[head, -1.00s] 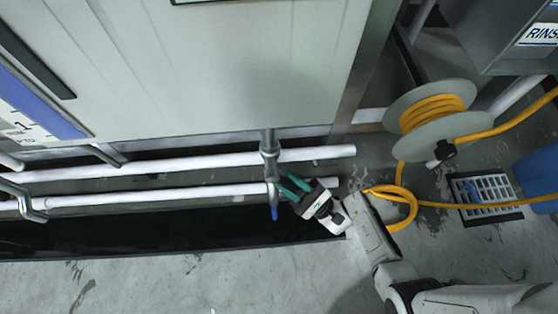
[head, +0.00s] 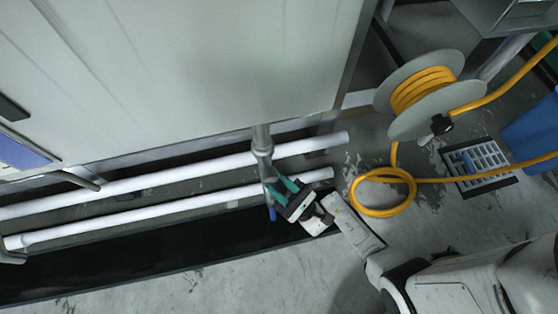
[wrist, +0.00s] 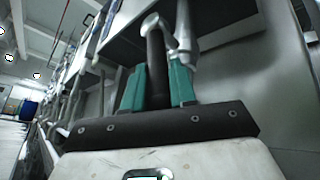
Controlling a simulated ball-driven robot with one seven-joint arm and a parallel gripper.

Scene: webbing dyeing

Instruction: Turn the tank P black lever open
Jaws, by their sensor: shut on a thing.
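The black lever (wrist: 157,72) stands between the two teal fingers of my gripper (wrist: 156,85) in the wrist view. My gripper is shut on it. The lever's upper end meets a curved metal fitting (wrist: 155,22). In the head view, my gripper (head: 277,188) is at the lower part of the grey drain pipe and valve (head: 262,150) under the tank. The fingers hide the lever there. A small blue-tipped part (head: 272,214) hangs just below the fingers.
The pale tank wall (head: 200,70) stands above two white pipes (head: 170,208) running along a dark floor channel. To the right are a hose reel (head: 425,95), a looped yellow hose (head: 383,200), a floor grate (head: 480,165) and a blue bin (head: 530,125). Wet concrete floor lies in front.

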